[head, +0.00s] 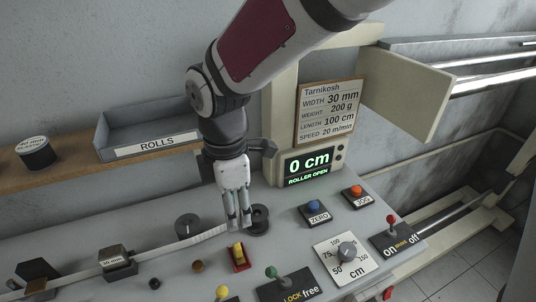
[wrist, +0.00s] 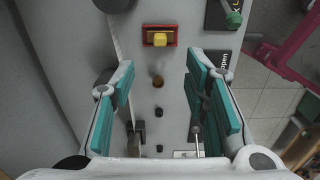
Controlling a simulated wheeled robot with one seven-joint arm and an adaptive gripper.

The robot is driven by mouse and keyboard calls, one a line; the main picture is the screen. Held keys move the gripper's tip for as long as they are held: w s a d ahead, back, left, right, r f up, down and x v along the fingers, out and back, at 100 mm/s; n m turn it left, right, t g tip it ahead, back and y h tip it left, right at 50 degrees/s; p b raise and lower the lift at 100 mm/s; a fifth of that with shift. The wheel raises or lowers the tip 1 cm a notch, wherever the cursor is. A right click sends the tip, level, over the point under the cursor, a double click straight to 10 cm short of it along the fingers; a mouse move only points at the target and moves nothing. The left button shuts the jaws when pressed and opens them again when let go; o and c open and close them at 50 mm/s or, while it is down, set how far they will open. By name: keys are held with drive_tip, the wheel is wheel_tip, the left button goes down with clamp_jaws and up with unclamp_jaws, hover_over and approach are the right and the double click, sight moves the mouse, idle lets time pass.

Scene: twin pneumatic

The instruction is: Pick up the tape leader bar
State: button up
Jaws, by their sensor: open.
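My gripper (head: 238,224) points down over the grey console, its fingers apart and empty; its teal-padded fingers also frame the wrist view (wrist: 160,64). A pale tape (head: 200,240) runs from the lower left toward the gripper, and shows as a thin strip at left in the wrist view (wrist: 118,38). I cannot clearly make out the leader bar at its end. A red holder with a yellow block (head: 238,256) sits just in front of the fingers; it also shows ahead of them in the wrist view (wrist: 160,38). A black spool (head: 260,217) stands beside the fingertips, partly hidden.
The console carries a black knob (head: 188,226), a brown knob (head: 197,266), a 30 mm block (head: 117,262), a green lever (head: 271,272) and a dial (head: 346,254). The display (head: 309,163) reads 0 cm, ROLLER OPEN. A ROLLS tray (head: 155,146) stands behind.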

sight(237, 245)
drive_tip(key=f, duration=0.9)
drive_tip(key=shift+w+d, duration=0.1)
drive_tip(key=shift+w, duration=0.1)
drive_tip(key=shift+s+a+f, duration=0.1)
drive_tip(key=shift+a+f, duration=0.1)
drive_tip(key=shift+f, duration=1.15)
drive_tip(key=shift+s+a+f, duration=0.1)
drive_tip(key=shift+a+f, duration=0.05)
drive_tip(key=shift+f, duration=1.15)
drive_tip(key=shift+c, duration=0.3)
clamp_jaws()
